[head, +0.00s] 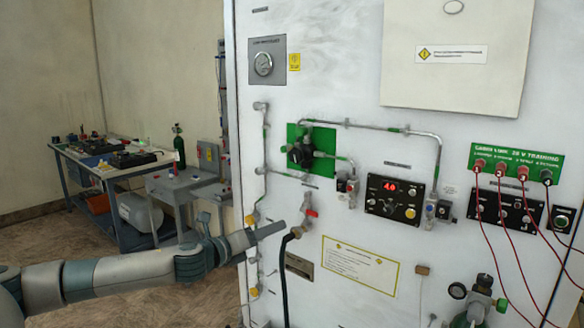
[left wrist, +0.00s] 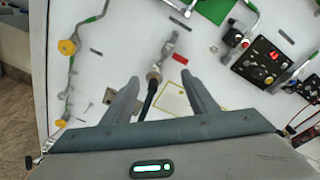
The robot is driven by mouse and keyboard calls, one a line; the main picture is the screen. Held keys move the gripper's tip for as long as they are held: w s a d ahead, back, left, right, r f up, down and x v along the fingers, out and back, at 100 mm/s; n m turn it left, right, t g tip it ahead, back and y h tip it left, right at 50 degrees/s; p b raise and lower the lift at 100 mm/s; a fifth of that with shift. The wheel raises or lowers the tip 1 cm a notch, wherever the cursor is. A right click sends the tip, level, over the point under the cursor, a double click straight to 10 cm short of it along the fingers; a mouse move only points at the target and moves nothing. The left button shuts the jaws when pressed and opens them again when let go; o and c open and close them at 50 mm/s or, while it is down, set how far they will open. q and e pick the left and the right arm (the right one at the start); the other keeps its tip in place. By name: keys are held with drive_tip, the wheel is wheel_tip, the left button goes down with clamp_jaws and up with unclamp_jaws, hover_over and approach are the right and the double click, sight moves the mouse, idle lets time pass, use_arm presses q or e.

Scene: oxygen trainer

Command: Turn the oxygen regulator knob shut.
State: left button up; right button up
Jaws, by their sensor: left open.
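A black regulator knob (head: 298,155) sits on a green plate (head: 325,138) on the white panel, with pipes joined to it. In the left wrist view only part of the green plate (left wrist: 214,9) shows at the top edge, and the knob is out of that picture. My left gripper (head: 284,227) is below and left of the knob, apart from it. In the left wrist view its two fingers (left wrist: 160,80) are spread, with nothing held. A valve with a red lever (left wrist: 180,59) and a black hose shows just beyond and between them. My right gripper is not in view.
A control box with a red display (head: 390,190) is right of the knob. Red cables hang from terminals (head: 500,168) at the far right. A second gauge-and-valve assembly (head: 480,300) is at lower right. A cluttered workbench (head: 110,170) stands at left.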

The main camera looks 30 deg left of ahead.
sight(294, 157)
use_arm(q)
drive_tip(key=s+r+m, duration=0.3)
drive_tip(key=r, duration=0.6)
drive_tip(key=s+r+m+t+p, duration=0.1)
drive_tip(key=s+r+m, duration=0.3)
drive_tip(key=r, duration=0.5)
drive_tip(key=shift+s+r, duration=0.2)
drive_tip(key=shift+s, duration=0.1)
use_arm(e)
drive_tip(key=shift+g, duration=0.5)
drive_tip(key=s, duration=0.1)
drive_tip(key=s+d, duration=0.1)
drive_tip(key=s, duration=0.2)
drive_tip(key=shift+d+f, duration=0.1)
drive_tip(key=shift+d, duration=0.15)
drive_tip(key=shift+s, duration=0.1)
